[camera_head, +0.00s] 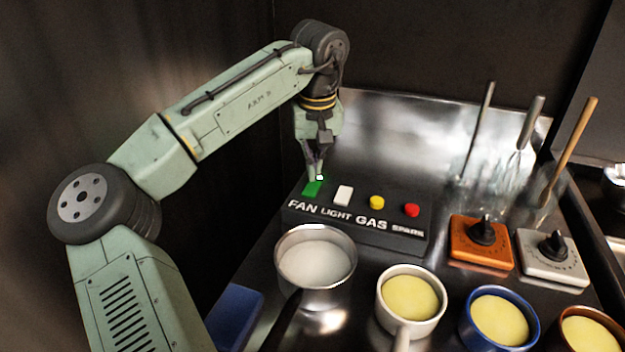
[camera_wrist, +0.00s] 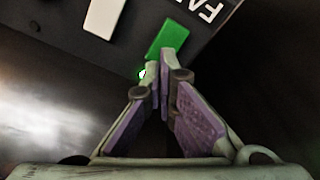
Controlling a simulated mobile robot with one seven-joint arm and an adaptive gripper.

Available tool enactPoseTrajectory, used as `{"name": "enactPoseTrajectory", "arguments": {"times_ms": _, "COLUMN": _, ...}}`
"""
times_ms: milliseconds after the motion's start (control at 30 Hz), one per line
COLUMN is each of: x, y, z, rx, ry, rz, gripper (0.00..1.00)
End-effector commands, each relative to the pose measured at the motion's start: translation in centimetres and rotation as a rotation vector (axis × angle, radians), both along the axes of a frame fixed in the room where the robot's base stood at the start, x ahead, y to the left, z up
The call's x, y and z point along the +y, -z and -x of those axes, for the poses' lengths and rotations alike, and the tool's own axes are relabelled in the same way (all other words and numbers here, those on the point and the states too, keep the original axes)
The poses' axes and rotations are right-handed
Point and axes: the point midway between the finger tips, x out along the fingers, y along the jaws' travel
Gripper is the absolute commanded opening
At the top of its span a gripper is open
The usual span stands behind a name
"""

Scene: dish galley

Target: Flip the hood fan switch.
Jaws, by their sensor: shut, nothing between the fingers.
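The fan switch (camera_head: 312,188) is a green rocker on the black control box, above the word FAN. It also shows in the wrist view (camera_wrist: 168,38), just beyond my fingertips. My gripper (camera_head: 318,174) is shut and empty, pointing down at the far edge of the green switch. In the wrist view the fingertips (camera_wrist: 161,72) overlap or touch the switch's near end; I cannot tell whether they press on it. A small lit green lamp (camera_wrist: 142,74) shows beside the left fingertip.
The black control box (camera_head: 365,238) also has a white light switch (camera_head: 343,196), a yellow gas button (camera_head: 376,202) and a red spark button (camera_head: 411,210). A metal pan (camera_head: 316,285) and several mugs stand in front. Orange (camera_head: 481,256) and white (camera_head: 551,268) knob boxes sit right.

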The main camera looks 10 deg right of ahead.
Motion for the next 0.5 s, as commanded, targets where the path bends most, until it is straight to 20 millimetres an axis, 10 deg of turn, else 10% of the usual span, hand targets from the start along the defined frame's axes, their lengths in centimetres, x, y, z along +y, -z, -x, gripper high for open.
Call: {"name": "enactPoseTrajectory", "arguments": {"times_ms": 500, "x": 0.0, "y": -4.2, "z": 0.0, "rx": -0.001, "ry": 0.0, "rz": 0.001, "gripper": 0.0}}
